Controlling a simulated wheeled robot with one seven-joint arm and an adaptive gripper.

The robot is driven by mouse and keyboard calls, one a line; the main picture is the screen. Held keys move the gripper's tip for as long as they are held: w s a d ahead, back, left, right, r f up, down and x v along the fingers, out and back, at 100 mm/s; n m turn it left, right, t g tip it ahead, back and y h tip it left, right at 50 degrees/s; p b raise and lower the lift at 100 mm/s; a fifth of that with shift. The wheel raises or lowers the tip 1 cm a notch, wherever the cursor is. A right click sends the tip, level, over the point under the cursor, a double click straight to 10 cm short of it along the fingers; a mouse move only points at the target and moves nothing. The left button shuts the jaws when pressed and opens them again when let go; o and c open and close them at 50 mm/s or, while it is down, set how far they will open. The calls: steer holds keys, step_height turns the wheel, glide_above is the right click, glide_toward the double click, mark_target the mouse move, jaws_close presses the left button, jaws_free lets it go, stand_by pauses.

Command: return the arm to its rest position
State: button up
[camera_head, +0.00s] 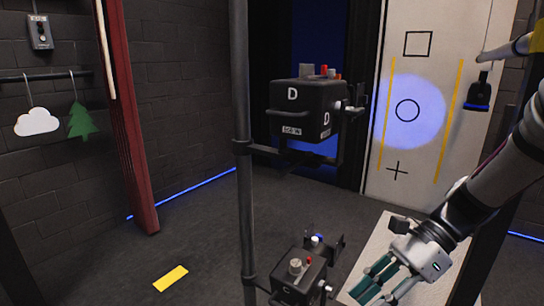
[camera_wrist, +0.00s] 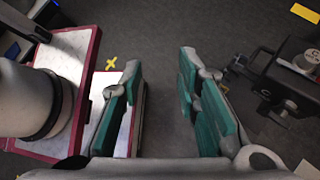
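My arm (camera_head: 490,195) reaches in from the right side of the head view. My gripper (camera_head: 388,290) hangs at the lower right, pointing downward, with teal finger pads. In the wrist view my gripper (camera_wrist: 163,110) is open, with a wide gap between the two fingers and only floor seen between them. It holds nothing. It is apart from the lower black box (camera_head: 300,275), which stands to its left in the head view. That box also shows at the right of the wrist view (camera_wrist: 285,80).
A black box marked D (camera_head: 300,110) is clamped on a vertical pole (camera_head: 243,150). A white panel with a square, circle and cross (camera_head: 405,180) stands behind my arm. A cloud (camera_head: 37,122) and tree (camera_head: 80,122) hang at left. The middle-left floor (camera_head: 190,235) is clear.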

steer(key=s+d+r+n+t+h, duration=0.15)
steer(key=s+r+n+h, duration=0.3)
steer(key=s+n, duration=0.5)
steer(key=s+d+r+n+t+h, duration=0.1)
steer(key=s+r+n+t+h, duration=0.15)
steer(key=s+n+h, duration=0.5)
steer(key=s+r+n+t+y+p, duration=0.1)
steer(key=s+r+t+y+p, duration=0.1)
steer(key=r+p, duration=1.7)
step_height(320, 180, up, 3)
steer(key=shift+s+a+f+t+y, duration=0.2)
steer(key=shift+s+t+y, duration=0.2)
steer(key=shift+s, duration=0.25)
